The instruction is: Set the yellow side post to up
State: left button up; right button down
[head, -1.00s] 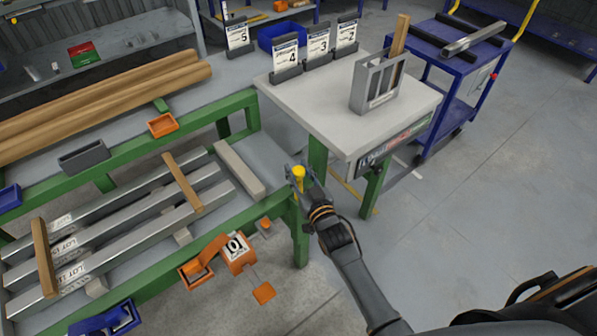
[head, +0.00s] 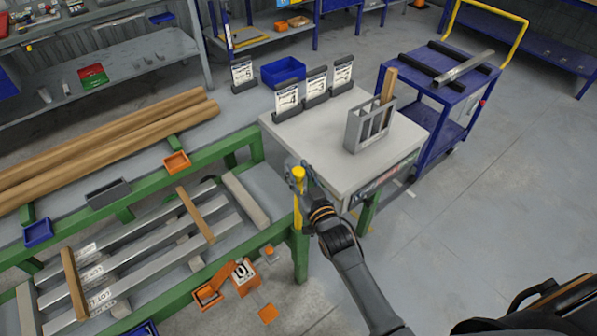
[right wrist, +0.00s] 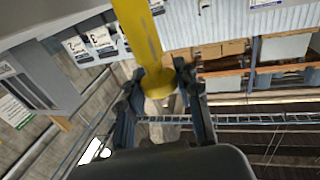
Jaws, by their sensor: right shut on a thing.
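The yellow side post (head: 298,208) stands upright at the near right corner of the green-framed runout table (head: 190,262). More of its length shows above the table edge than a second ago. My right gripper (head: 298,178) is shut on its top end. In the right wrist view the yellow post (right wrist: 140,40) runs between the two fingers (right wrist: 160,88), which close around its rounded end. My left gripper is not in view.
A grey-topped table (head: 330,130) with number cards and a slotted holder (head: 368,128) stands just right of the post. A blue cart (head: 450,95) is behind it. Metal bars and wooden spacers lie on the runout table at left. Open floor is at right.

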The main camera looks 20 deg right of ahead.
jog(key=c, duration=0.9)
grip_release()
jog(key=s, duration=0.8)
jog(key=s+d, duration=0.1)
jog(key=s, duration=0.3)
